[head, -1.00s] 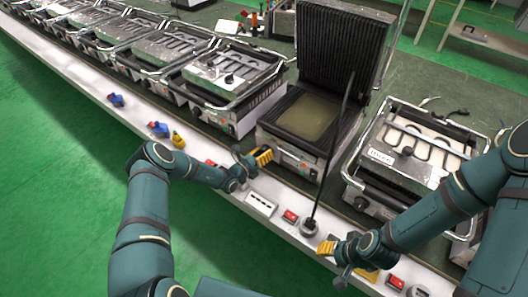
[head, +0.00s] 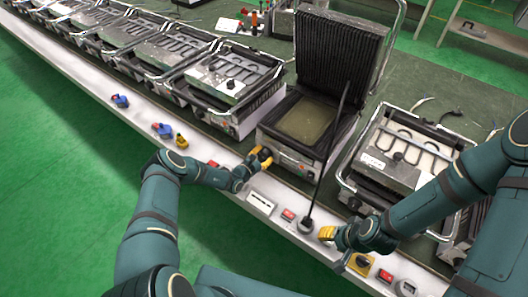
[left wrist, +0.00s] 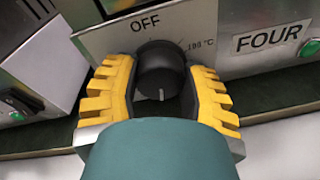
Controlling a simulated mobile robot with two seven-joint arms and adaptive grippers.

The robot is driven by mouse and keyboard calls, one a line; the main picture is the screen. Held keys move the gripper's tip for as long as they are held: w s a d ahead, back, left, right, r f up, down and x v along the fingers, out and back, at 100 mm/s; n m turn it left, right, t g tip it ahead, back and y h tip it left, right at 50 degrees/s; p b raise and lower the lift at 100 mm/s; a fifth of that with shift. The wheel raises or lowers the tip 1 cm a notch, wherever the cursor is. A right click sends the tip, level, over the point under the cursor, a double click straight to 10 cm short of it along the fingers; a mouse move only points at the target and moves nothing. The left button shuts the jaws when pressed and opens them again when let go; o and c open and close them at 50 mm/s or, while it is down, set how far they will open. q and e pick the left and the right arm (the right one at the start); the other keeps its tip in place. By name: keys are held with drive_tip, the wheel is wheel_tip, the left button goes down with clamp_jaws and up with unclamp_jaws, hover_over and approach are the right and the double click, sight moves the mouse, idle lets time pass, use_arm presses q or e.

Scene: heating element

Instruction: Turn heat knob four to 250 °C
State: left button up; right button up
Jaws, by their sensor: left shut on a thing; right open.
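My right gripper (head: 327,235) is open and empty near the bench edge. The 250 °C mark is not visible.
Another grill (head: 395,160) stands to the right.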

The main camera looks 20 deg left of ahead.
use_arm(q)
drive_tip(key=shift+r+m+p, duration=0.2)
drive_tip(key=shift+m+p, duration=0.25)
drive_tip(key=shift+m, duration=0.25)
drive_tip(key=shift+w+a+m+y+p, duration=0.1)
drive_tip(key=shift+m+y+p, duration=0.2)
drive_tip(key=shift+m+p, duration=0.4)
drive_tip(key=o, duration=1.3)
drive_tip(key=shift+f, duration=0.1)
drive_tip(key=shift+c, duration=0.2)
drive_tip(key=v, duration=1.2)
